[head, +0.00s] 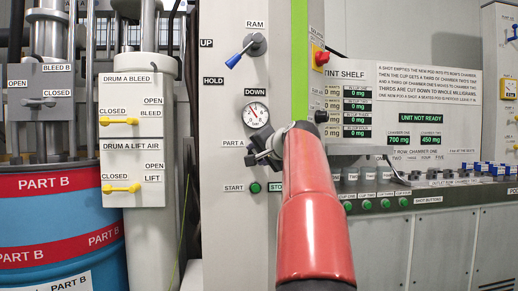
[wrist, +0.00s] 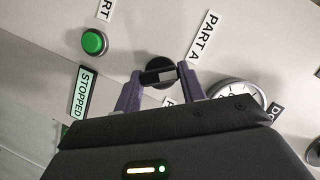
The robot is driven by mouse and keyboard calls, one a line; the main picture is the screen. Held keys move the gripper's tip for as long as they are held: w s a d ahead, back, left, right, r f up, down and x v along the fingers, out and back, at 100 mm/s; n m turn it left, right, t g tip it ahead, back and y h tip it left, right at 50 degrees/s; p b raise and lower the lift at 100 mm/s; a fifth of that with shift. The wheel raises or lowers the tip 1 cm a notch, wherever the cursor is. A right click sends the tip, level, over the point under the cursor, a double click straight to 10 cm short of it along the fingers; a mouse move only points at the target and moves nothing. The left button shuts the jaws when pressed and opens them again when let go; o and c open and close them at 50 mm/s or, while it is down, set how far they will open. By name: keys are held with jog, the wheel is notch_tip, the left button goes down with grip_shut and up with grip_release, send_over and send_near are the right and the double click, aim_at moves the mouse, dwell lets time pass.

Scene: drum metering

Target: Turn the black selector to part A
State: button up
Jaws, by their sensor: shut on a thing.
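The black selector (wrist: 158,68) is on the grey panel in the wrist view, its bar between the two purple fingers of my gripper (wrist: 161,79). The fingers are shut on the bar. A pale mark shows on the bar. The PART A label (wrist: 202,36) is up and right of the selector. In the head view my gripper (head: 256,151) is against the panel just below the PART A label (head: 231,143), under the dial gauge. There my gripper and red arm hide most of the selector, so its exact pointing is hard to tell.
A round gauge (head: 257,113) is just above my gripper, and a blue-handled RAM lever (head: 243,53) is higher. A green START button (head: 255,187) is below. Yellow-handled valves (head: 119,121) are at left. A shelf with buttons and displays (head: 357,112) is at right.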

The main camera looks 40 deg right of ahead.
jog(key=shift+n+g+p, duration=0.35)
jog(key=shift+n+g, duration=0.05)
jog(key=shift+n, duration=0.2)
jog(key=shift+f, duration=0.15)
jog(key=o, duration=1)
jog(key=b+v, duration=0.1)
jog(key=v, duration=0.6)
jog(key=shift+s+a, duration=0.25)
jog(key=shift+s, duration=0.1)
